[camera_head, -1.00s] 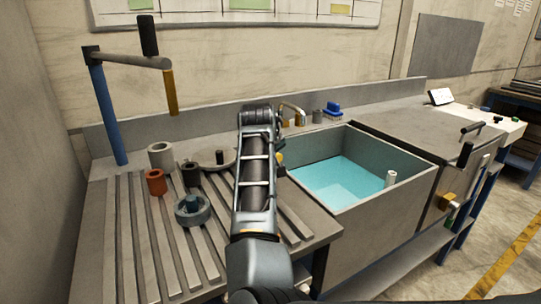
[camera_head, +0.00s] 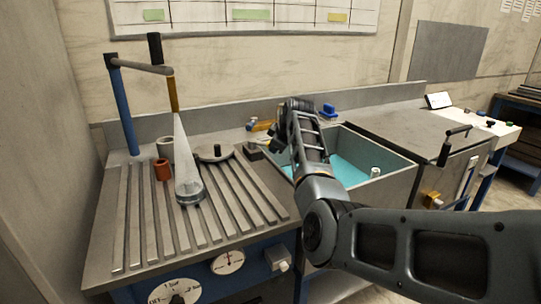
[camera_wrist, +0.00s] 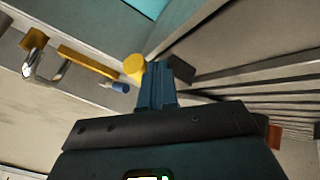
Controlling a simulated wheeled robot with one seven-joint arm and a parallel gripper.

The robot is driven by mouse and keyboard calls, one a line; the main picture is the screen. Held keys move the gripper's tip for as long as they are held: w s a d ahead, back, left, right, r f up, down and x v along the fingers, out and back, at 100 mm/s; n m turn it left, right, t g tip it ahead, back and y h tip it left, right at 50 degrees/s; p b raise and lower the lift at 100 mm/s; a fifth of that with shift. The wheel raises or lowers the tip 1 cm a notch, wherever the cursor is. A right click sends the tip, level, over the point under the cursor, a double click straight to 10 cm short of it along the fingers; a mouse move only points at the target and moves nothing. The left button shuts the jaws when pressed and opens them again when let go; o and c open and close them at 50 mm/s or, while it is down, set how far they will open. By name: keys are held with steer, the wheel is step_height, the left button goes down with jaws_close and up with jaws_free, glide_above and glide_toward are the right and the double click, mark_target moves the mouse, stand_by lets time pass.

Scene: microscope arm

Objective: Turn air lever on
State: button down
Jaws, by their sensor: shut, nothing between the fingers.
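The air lever appears to be the yellow round knob (camera_wrist: 134,66) by a dark block (camera_wrist: 180,68) in the wrist view. The dark block also shows on the counter beside the sink in the head view (camera_head: 253,150). My gripper (camera_wrist: 153,72) is shut and empty, with its fingertips between the knob and the block; contact cannot be told. In the head view my gripper (camera_head: 276,142) hides the knob.
The sink (camera_head: 395,185) with blue liquid is right of the ribbed counter (camera_head: 120,225). A grey cup (camera_head: 165,146), a red cup (camera_head: 162,170) and a round dish (camera_head: 214,155) stand on the counter. A blue post (camera_head: 123,110) carries the nozzle arm.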

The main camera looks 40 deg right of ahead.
steer(key=d+n+y+b, duration=0.1)
steer(key=d+n+b, duration=0.1)
steer(key=shift+w+d+f+n+y, duration=0.15)
steer(key=shift+w+d+n+y, duration=0.15)
steer(key=shift+n+y, duration=0.1)
steer(key=shift+w+d+b, duration=0.25)
steer(key=shift+d+b, duration=0.05)
steer(key=shift+b, duration=0.45)
steer(key=shift+d, duration=0.15)
steer(key=shift+d+r, duration=0.1)
steer(key=shift+r, duration=0.15)
steer(key=shift+r, duration=0.1)
